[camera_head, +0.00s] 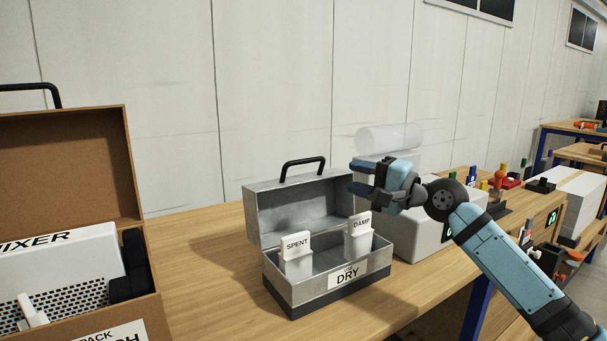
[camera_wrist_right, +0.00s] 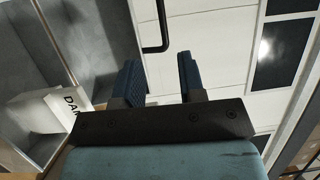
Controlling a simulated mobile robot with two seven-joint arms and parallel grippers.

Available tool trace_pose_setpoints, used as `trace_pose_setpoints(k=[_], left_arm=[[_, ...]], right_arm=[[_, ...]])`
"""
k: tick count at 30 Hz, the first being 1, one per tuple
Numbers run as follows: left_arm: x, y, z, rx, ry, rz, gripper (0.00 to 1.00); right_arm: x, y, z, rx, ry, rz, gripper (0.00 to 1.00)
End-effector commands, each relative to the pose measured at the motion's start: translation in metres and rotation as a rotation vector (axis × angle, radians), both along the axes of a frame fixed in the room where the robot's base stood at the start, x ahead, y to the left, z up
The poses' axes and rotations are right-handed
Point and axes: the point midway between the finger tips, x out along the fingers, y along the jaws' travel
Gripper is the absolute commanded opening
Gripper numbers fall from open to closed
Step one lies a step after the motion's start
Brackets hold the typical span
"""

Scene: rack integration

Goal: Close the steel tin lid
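The steel tin (camera_head: 317,288), labelled DRY, stands on the wooden bench with its lid (camera_head: 300,210) raised at the back. A black handle (camera_head: 303,162) tops the lid. Two white packets stand inside, SPENT (camera_head: 297,262) at left and DAMP (camera_head: 358,243) at right. My right gripper (camera_head: 353,176) is open and empty, beside the lid's upper right corner. In the right wrist view its fingers (camera_wrist_right: 158,75) are apart, with the lid (camera_wrist_right: 85,35) to their left and the handle (camera_wrist_right: 149,28) beyond. I cannot tell whether it touches the lid. My left gripper is out of view.
An open brown case (camera_head: 75,160) with a MIXER unit stands at the left. A white box (camera_head: 420,237) stands just right of the tin, with a translucent cylinder (camera_head: 390,138) above it. Bare bench (camera_head: 200,260) lies between case and tin. A panelled wall rises behind.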

Motion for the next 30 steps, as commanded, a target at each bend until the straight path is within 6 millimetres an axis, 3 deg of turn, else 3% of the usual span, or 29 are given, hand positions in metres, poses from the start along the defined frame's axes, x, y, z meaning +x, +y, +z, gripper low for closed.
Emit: trace_pose_setpoints(k=[5,21,30], left_arm=[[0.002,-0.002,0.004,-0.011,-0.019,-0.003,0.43],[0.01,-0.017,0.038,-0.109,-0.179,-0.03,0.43],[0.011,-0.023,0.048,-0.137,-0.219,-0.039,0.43]], right_arm=[[0.007,0.012,0.003,0.004,0.004,0.003,0.37],[0.062,0.101,0.007,0.002,0.003,0.002,0.37],[0.072,0.117,0.01,0.002,0.002,0.001,0.37]])
